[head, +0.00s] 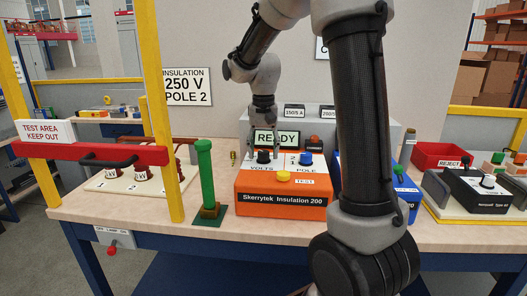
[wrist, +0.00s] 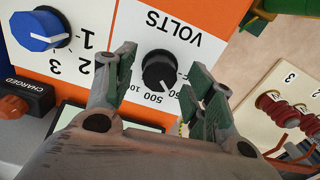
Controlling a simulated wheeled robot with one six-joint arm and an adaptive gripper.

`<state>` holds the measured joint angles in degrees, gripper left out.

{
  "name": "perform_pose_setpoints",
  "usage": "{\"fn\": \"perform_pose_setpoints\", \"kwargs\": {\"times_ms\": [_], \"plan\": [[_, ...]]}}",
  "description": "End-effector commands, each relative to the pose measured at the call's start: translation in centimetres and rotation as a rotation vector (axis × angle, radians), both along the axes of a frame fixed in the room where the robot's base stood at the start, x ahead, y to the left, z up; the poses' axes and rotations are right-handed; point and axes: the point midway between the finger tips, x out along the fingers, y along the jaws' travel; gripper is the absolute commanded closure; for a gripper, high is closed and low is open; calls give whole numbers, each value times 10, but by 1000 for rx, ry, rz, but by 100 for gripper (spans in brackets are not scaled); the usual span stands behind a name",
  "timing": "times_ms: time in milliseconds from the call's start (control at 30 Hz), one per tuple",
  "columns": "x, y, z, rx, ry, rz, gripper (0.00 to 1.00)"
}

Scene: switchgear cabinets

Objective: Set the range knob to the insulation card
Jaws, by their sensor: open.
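The insulation card (head: 185,87) on the back wall reads "INSULATION 250 V POLE 2". The orange Skerrytek Insulation 200 tester (head: 284,197) stands on the bench. Its black VOLTS range knob (head: 263,157) is at the panel's left. In the wrist view, the same black knob (wrist: 161,70) lies between the two fingers of my gripper (wrist: 163,62), with a gap on both sides. Its white pointer mark faces the lower right, near the 500 and a partly hidden number. My gripper (head: 263,138) is open above the knob in the head view.
The blue POLE knob (head: 306,158) is right of the VOLTS knob, and a yellow TEST button (head: 283,176) is in front. The display reads READY (head: 276,138). A green post (head: 206,178) stands left of the tester. A red and yellow barrier (head: 90,154) is further left.

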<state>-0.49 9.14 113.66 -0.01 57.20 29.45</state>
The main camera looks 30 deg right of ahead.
Motion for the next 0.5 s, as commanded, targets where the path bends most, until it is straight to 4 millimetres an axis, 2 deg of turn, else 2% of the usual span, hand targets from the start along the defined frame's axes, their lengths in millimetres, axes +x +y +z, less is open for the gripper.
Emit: {"fn": "perform_pose_setpoints", "kwargs": {"times_ms": [300,500], "plan": [[1,0,66,0,-6,0,46],[1,0,101,0,-4,0,46]]}}
